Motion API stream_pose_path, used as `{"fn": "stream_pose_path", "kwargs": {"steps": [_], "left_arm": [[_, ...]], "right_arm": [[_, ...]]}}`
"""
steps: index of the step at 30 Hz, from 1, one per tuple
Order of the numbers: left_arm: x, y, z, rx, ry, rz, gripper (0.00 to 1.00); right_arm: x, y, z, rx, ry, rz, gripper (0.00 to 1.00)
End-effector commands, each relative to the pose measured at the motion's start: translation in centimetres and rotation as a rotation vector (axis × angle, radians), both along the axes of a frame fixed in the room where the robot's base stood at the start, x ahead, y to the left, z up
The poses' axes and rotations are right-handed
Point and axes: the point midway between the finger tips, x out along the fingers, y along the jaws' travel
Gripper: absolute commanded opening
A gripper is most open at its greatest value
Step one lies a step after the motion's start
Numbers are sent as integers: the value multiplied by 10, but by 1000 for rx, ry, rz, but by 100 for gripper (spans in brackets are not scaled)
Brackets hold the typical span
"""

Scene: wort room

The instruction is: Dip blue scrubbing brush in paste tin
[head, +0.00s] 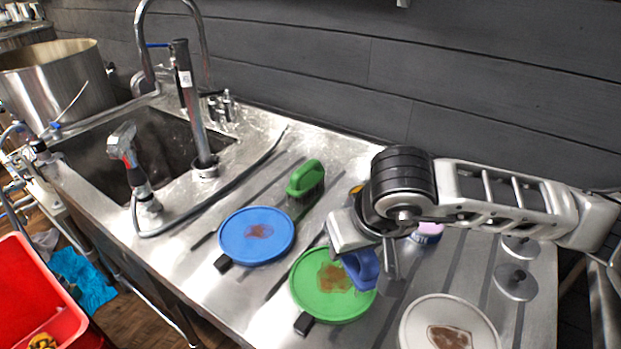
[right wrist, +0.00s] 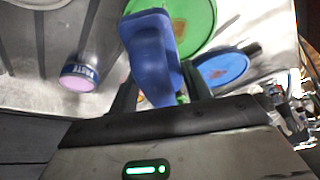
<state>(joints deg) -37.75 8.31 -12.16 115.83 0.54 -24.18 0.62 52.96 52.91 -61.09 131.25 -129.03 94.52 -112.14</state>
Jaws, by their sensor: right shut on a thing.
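My right gripper (head: 370,258) is shut on the blue scrubbing brush (head: 361,271) and holds it over the edge of the green pan. The brush also shows between the fingers in the right wrist view (right wrist: 152,52), with its blue handle toward the camera; its bristles are hidden. The paste tin (head: 428,236), a small round tin with a blue label and a pinkish-purple top, stands on the steel counter to the right of the gripper, partly behind it. It also shows in the right wrist view (right wrist: 79,78), apart from the brush. My left gripper is not in view.
The green pan (head: 310,303), blue pan (head: 240,220) and white pan (head: 408,335) bear brown stains. A green brush (head: 306,178) stands behind the blue pan. A yellow thing is mostly hidden behind my arm. The sink (head: 95,150) and faucet lie left.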

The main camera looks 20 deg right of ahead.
Motion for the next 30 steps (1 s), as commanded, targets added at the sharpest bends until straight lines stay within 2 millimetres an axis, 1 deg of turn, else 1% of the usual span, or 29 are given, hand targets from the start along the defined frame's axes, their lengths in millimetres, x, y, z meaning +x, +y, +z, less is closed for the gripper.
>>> {"fn": "stream_pose_path", "kwargs": {"steps": [2,5,8,9,11,12,15,18,21,25,30], "left_arm": [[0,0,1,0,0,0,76],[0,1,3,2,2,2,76],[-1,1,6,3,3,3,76],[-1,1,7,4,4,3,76],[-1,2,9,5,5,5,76],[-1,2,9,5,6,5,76],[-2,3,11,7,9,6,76],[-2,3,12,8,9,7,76],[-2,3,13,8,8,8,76],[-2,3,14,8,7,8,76],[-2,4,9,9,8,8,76]], "right_arm": [[6,-7,2,0,-3,-36,30],[21,-25,6,1,-7,-124,30],[40,-55,12,0,-11,-256,30],[48,-68,14,-1,-13,-314,30],[58,-90,17,1,-14,-405,30],[63,-105,19,1,-14,-463,30],[72,-140,22,-1,-11,-597,30],[77,-170,25,1,-6,-706,30],[78,-191,26,2,-3,-783,30],[78,-206,27,2,-1,-837,30],[78,-209,21,3,0,-850,30]]}}
